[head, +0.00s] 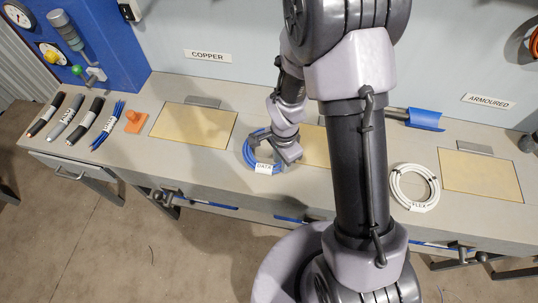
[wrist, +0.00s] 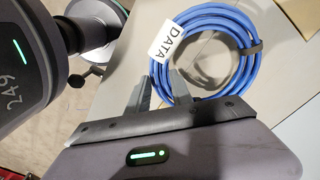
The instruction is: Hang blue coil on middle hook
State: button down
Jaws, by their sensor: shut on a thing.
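The blue coil (head: 249,150) has a white DATA tag (head: 264,168) and is at the bench's front part, just right of the left tan panel. My gripper (head: 284,156) is at the coil's right side, shut on it. In the wrist view the blue coil (wrist: 246,45) lies beyond the fingers, and my gripper (wrist: 160,84) meets its near left edge beside the DATA tag (wrist: 169,42). I cannot tell whether the coil touches the bench. The middle hook does not show in either view.
A white FLEX coil (head: 415,187) lies right of my arm. Cable pieces (head: 75,118) and an orange block (head: 135,121) lie at left. A blue scoop-like thing (head: 425,119) is at the back. The wall bears COPPER (head: 208,56) and ARMOURED (head: 488,101) signs.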

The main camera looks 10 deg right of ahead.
jog(key=w+a, duration=0.1)
jog(key=w, duration=0.1)
jog(key=w+a+f+b, duration=0.1)
jog(key=a, duration=0.1)
jog(key=shift+w+f, duration=0.1)
jog(key=shift+w, duration=0.25)
notch_tip(320, 180, down, 3)
jog(key=shift+r+b, duration=0.2)
jog(key=shift+b, duration=0.3)
jog(key=shift+d+r, duration=0.1)
jog(key=shift+r, duration=0.05)
jog(key=c, duration=1.6)
grip_release()
jog(key=shift+f, duration=0.25)
jog(key=o, duration=0.5)
jog(key=shift+r, duration=0.1)
